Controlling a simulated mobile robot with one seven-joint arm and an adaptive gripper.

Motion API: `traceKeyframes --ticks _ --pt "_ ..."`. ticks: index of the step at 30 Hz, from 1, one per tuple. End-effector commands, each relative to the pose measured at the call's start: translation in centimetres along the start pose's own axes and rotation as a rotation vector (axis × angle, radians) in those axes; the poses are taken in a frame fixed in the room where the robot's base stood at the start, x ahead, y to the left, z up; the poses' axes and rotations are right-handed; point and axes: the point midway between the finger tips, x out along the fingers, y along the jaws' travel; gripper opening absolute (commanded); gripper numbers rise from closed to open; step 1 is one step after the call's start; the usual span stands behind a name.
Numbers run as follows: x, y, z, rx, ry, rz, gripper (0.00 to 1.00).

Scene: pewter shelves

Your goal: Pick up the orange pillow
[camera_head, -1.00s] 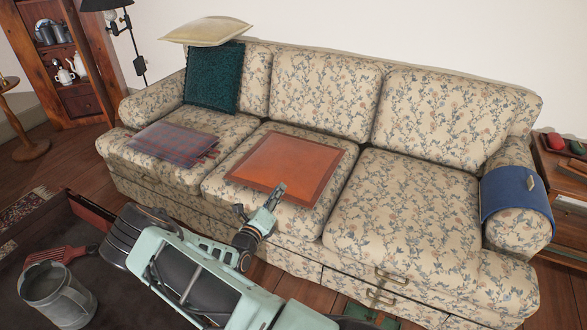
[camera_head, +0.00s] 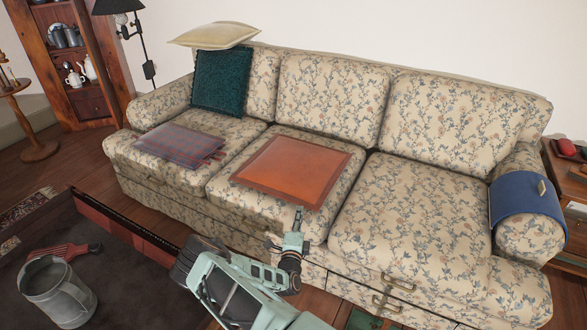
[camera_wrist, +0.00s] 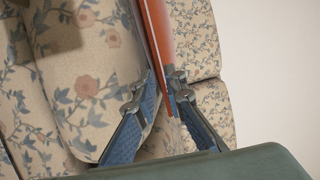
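The orange pillow (camera_head: 290,172) lies flat on the middle seat of the floral sofa, its front edge near the seat's front. In the wrist view the pillow (camera_wrist: 157,35) shows nearly edge-on, a narrow orange strip reaching down between the fingertips. My gripper (camera_head: 284,228) is just in front of the pillow's near edge in the head view, with its two fingers apart. In the wrist view my gripper (camera_wrist: 160,88) has its blue-padded fingers on either side of the strip. I cannot tell whether either finger touches the pillow.
The floral sofa (camera_head: 410,215) fills the middle. A plaid pillow (camera_head: 182,144) lies left of the orange one, with a teal pillow (camera_head: 222,80) and cream pillow (camera_head: 214,35) behind. A blue cloth (camera_head: 525,205) drapes the right armrest. A grey bucket (camera_head: 58,293) stands at lower left.

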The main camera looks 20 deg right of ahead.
Motion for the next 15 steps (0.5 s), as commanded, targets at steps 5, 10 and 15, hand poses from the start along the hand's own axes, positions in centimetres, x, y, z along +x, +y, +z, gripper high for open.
traceKeyframes --ticks 5,10,15 --pt "2.8 0.4 0.3 0.004 0.002 -0.003 0.11" --pt "4.5 0.2 0.3 0.002 0.001 -0.001 0.11" --pt "4.6 0.1 0.3 0.001 0.000 -0.001 0.11"
